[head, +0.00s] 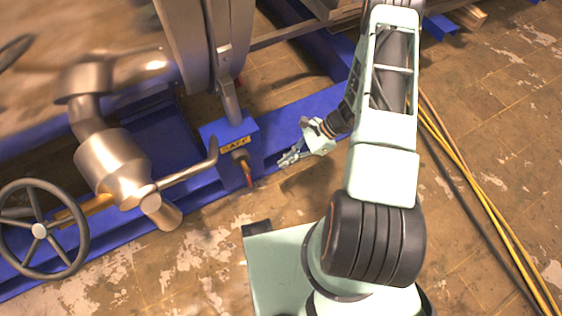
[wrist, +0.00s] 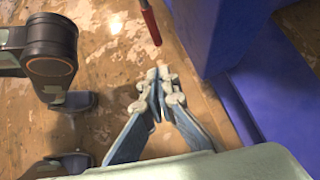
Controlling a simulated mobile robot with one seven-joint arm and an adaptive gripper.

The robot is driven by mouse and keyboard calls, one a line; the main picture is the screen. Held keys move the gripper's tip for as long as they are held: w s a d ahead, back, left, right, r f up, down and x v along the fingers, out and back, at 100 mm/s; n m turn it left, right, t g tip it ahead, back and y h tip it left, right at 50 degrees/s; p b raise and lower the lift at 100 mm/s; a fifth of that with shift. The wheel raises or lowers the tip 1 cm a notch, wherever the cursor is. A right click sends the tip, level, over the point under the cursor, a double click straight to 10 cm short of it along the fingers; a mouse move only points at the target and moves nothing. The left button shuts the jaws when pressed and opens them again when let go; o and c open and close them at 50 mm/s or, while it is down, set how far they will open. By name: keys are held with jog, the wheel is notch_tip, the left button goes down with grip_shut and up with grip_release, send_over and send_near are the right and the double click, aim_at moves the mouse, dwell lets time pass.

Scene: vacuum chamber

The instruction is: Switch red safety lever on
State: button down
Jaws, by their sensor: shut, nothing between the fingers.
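The red safety lever (head: 247,174) hangs down from a pivot on the front of a blue box with a yellow label (head: 235,144). In the wrist view the red lever (wrist: 150,22) shows at the top, beside the blue box (wrist: 202,35). My gripper (head: 284,162) is to the right of the lever in the head view, apart from it. In the wrist view my gripper (wrist: 158,88) has its fingertips together with nothing between them, a little below the lever's tip in the picture. The lever's upper end is cut off in the wrist view.
A bent metal pipe (head: 190,172) reaches close to the blue box's left side. A dark handwheel (head: 40,231) stands at the far left. Blue beams (head: 285,112) run behind the box. Yellow and black cables (head: 480,190) lie on the right floor.

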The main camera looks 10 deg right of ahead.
aim_at(249, 180)
jog(key=a+f+b, duration=0.2)
jog(key=a+f, duration=0.3)
jog(key=a, duration=0.4)
jog(key=shift+s, duration=0.35)
